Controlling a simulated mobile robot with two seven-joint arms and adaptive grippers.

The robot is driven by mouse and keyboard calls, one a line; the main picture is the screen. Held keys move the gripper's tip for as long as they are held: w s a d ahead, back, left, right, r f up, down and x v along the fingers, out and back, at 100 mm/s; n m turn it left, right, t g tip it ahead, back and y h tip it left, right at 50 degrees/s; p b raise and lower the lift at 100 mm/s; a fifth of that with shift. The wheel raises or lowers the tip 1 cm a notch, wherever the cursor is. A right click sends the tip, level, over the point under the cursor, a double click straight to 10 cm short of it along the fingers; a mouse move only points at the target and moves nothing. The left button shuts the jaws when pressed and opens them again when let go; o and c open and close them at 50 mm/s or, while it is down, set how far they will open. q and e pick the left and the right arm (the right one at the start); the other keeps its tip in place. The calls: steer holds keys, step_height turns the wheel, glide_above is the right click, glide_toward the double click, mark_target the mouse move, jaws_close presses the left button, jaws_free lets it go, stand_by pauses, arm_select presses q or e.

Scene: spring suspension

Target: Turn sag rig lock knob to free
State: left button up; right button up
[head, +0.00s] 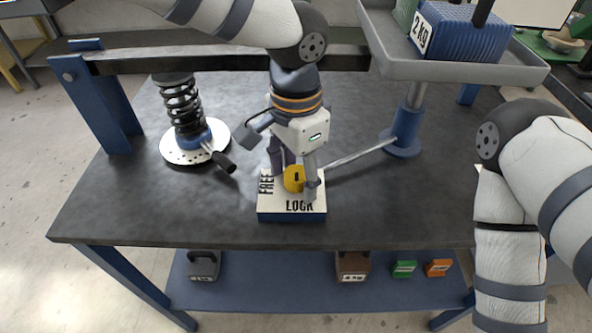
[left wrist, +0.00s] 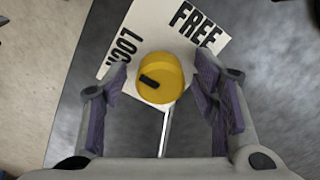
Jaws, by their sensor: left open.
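The yellow lock knob (head: 293,179) stands on a white-topped block (head: 275,207) printed FREE and LOCK, near the front middle of the table. In the left wrist view the knob (left wrist: 160,78) has a black mark on its top, on the side nearer the LOCK word. My left gripper (head: 297,180) is open above the block, pointing down. Its fingers are on either side of the knob, with a gap to each in the left wrist view (left wrist: 158,108). A metal rod (head: 360,155) runs from the block to a blue post. My right arm shows at the right, its gripper out of view.
A black coil spring (head: 182,105) stands on a white round plate (head: 172,152) with a black handle (head: 224,162). A grey tray (head: 465,70) with a blue 2 KG weight (head: 460,35) overhangs the right. Several weights lie on the lower shelf (head: 310,290). The table front (head: 400,225) is clear.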

arm_select(q)
steer(key=c, duration=1.2)
steer(key=shift+o, duration=0.2)
